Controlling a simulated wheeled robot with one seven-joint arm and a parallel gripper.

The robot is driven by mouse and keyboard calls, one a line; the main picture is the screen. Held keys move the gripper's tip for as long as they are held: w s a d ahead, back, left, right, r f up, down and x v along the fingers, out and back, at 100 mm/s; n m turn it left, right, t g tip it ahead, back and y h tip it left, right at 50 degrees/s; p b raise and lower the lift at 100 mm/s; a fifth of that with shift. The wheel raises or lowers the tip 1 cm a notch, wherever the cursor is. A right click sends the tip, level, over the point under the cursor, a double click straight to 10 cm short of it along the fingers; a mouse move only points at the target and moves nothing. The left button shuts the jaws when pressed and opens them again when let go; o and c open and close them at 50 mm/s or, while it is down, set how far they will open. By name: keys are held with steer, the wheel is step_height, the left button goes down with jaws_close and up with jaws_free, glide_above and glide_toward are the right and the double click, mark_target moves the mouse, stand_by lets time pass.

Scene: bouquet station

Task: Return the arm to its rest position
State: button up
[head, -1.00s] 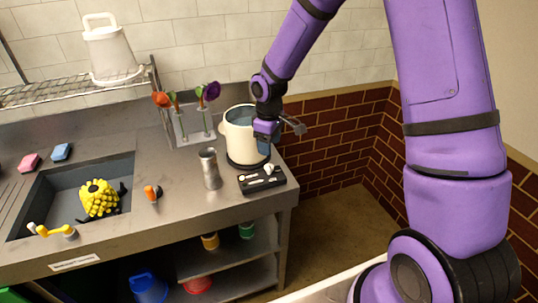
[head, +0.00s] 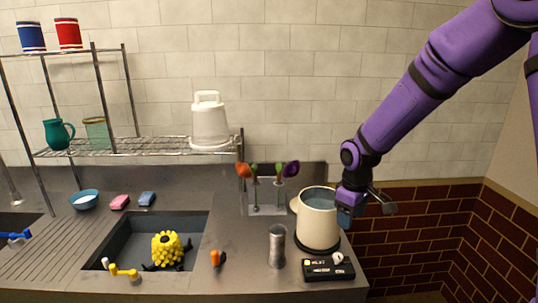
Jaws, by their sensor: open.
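My purple arm comes in from the upper right. My gripper (head: 352,208) is at its lower end, at the right side of the cream pot (head: 317,222), overlapping its rim in the picture. Its fingers are small and partly hidden; they look open, and I see nothing held. I cannot tell whether the gripper touches the pot. The pot stands on a black base at the counter's right end and seems to hold bluish liquid.
A yellow bundle (head: 167,249) sits in the sink (head: 118,238). A wire shelf (head: 120,148) holds a white container (head: 209,122).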

steer(key=s+d+r+m+t, duration=0.1)
steer(key=s+d+r+m, duration=0.1)
steer(key=s+r, duration=0.5)
steer(key=s+d+r+m+t, duration=0.1)
steer(key=s+d+r+m, duration=0.1)
steer(key=s+r, duration=0.5)
steer(key=s+d+r+m+t, duration=0.1)
steer(key=s+r+m, duration=0.1)
steer(key=s+r, duration=0.2)
steer(key=s+d+r+m+t, duration=0.1)
steer(key=s+r, duration=0.3)
steer(key=s, duration=0.6)
steer(key=shift+s+m+t, duration=0.25)
steer(key=shift+m+t, duration=0.05)
steer(key=shift+m, duration=0.2)
